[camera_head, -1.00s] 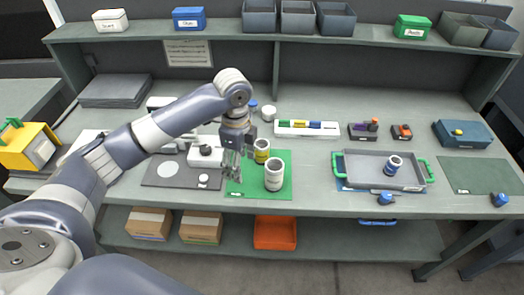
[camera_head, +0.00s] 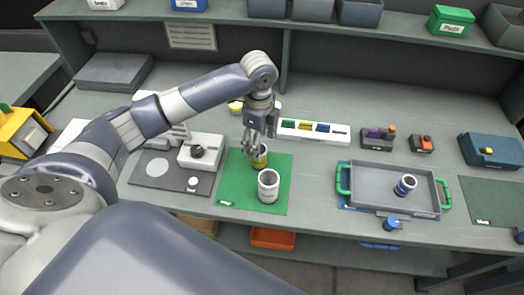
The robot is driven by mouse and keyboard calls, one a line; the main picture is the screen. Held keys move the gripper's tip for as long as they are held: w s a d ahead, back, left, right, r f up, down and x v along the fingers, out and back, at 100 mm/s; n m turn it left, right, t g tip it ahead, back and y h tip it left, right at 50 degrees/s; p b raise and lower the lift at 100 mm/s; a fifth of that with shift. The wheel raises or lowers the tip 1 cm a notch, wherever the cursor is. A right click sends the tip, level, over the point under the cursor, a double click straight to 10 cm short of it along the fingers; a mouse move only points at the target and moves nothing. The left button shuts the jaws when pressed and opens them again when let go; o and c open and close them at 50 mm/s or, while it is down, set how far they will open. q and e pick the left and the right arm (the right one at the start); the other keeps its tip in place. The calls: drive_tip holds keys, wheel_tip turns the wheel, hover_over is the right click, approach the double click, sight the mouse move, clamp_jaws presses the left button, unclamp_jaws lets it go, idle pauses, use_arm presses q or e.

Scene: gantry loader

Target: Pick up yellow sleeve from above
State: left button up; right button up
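The yellow sleeve (camera_head: 261,161) is a short upright cylinder with a yellow band. It stands on the green mat (camera_head: 238,199), toward the mat's back. My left gripper (camera_head: 252,148) points down just above it, with its fingers at the sleeve's top edge and partly hiding it. The fingers look spread, with nothing visibly held; whether they touch the sleeve is unclear. A white sleeve (camera_head: 268,187) with an open top stands on the same mat, in front of the yellow one. My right gripper is not in view.
Behind is a white rack (camera_head: 313,132) with coloured blocks. To the right, a grey tray (camera_head: 375,174) with green handles holds a blue-banded sleeve (camera_head: 405,185). A shelf of bins is above.

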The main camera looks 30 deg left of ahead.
use_arm(q)
drive_tip(key=shift+s+f, duration=0.2)
drive_tip(key=shift+f, duration=0.4)
drive_tip(key=shift+s+f, duration=0.2)
drive_tip(key=shift+f, duration=0.4)
wheel_tip(320, 180, down, 4)
drive_tip(key=shift+w+f+p, duration=0.15)
drive_tip(key=shift+f+p, duration=0.05)
drive_tip(key=shift+p, duration=0.9)
drive_tip(key=shift+f, duration=0.4)
drive_tip(key=shift+c, duration=0.3)
drive_tip(key=c, duration=1.4)
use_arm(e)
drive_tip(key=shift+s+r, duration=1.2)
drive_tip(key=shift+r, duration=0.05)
